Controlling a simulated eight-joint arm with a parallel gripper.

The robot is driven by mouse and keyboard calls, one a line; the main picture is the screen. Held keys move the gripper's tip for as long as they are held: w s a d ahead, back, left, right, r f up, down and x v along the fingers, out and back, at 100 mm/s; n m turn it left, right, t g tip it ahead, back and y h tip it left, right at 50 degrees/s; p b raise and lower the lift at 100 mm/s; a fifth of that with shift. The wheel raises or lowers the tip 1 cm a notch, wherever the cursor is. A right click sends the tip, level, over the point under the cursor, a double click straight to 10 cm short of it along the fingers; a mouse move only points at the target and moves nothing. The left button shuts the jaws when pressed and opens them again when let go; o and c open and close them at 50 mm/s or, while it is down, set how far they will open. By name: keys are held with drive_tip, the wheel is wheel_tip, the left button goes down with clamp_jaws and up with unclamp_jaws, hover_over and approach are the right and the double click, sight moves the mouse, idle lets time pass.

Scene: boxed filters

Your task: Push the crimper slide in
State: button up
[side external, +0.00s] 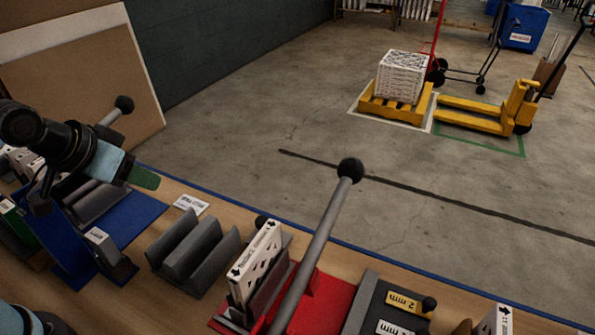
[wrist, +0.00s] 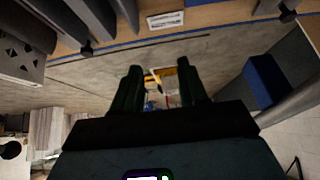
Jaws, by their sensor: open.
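My gripper (side external: 145,179) is at the left of the side view, with green fingers above the blue fixture (side external: 135,218). A red fixture (side external: 335,303) on the bench has a long grey lever (side external: 318,237) with a black knob (side external: 350,170). A white filter box (side external: 256,258) stands upright at its left. I cannot tell which part is the crimper slide; no part is seen touching the fingers.
A grey grooved block (side external: 195,252) and a white label card (side external: 191,205) are on the wooden bench. A dark fixture with a yellow label (side external: 402,302) is to the right. Another black-knobbed lever (side external: 124,104) rises behind my gripper. Open floor lies beyond the blue-edged bench.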

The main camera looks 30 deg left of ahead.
drive_tip(key=shift+o, duration=1.1)
drive_tip(key=shift+w+d, duration=0.1)
drive_tip(key=m+g, duration=0.7)
drive_tip(key=m, duration=0.2)
hover_over(262, 220)
wheel_tip(262, 220, down, 11)
drive_tip(key=shift+f, duration=0.15)
drive_tip(key=shift+c, duration=0.3)
clamp_jaws()
